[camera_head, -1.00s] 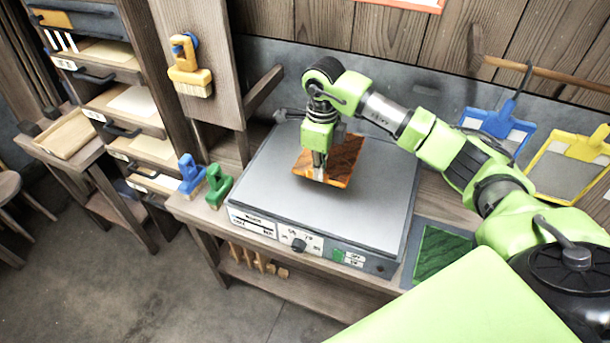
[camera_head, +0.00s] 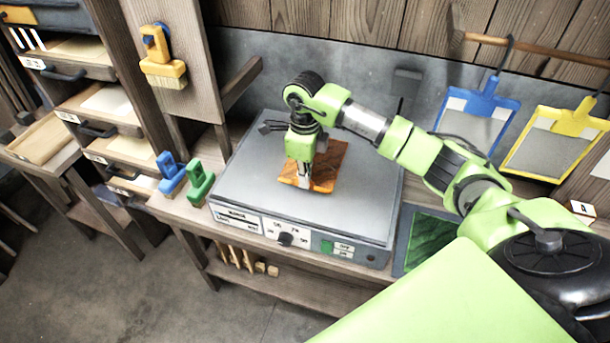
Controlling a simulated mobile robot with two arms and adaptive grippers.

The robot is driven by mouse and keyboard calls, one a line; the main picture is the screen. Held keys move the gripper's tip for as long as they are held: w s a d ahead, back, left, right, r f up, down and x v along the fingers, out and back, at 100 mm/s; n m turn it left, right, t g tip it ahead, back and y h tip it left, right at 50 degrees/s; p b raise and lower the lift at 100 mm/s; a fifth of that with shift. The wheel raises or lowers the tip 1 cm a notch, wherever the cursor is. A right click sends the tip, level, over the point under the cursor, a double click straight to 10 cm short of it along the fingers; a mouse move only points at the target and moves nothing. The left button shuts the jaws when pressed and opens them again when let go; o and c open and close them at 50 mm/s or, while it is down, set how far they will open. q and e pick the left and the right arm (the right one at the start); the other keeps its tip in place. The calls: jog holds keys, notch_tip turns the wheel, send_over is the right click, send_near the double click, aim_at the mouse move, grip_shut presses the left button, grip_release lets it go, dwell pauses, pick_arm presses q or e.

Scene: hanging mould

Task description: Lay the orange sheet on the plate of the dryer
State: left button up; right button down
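The orange sheet (camera_head: 328,165), with a dark wood-like pattern, is over the middle of the grey dryer plate (camera_head: 365,205). It looks nearly flat, on or just above the plate; I cannot tell if it touches all along. My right gripper (camera_head: 304,180) points down at the sheet's near left part, its fingers close together and seemingly shut on it. The gripper and wrist hide part of the sheet. The dryer's front panel has a dark knob (camera_head: 286,239) and a green switch (camera_head: 327,247). My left gripper is not in view.
Blue (camera_head: 171,173) and green (camera_head: 200,183) handled tools stand left of the dryer. A green sheet (camera_head: 432,243) lies on a grey pad at its right. Blue (camera_head: 478,115) and yellow (camera_head: 556,140) framed screens hang behind. A shelf rack stands at left.

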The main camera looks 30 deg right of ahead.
jog(key=shift+f, duration=0.2)
dwell(0.3)
jog(key=c, duration=2.2)
grip_release()
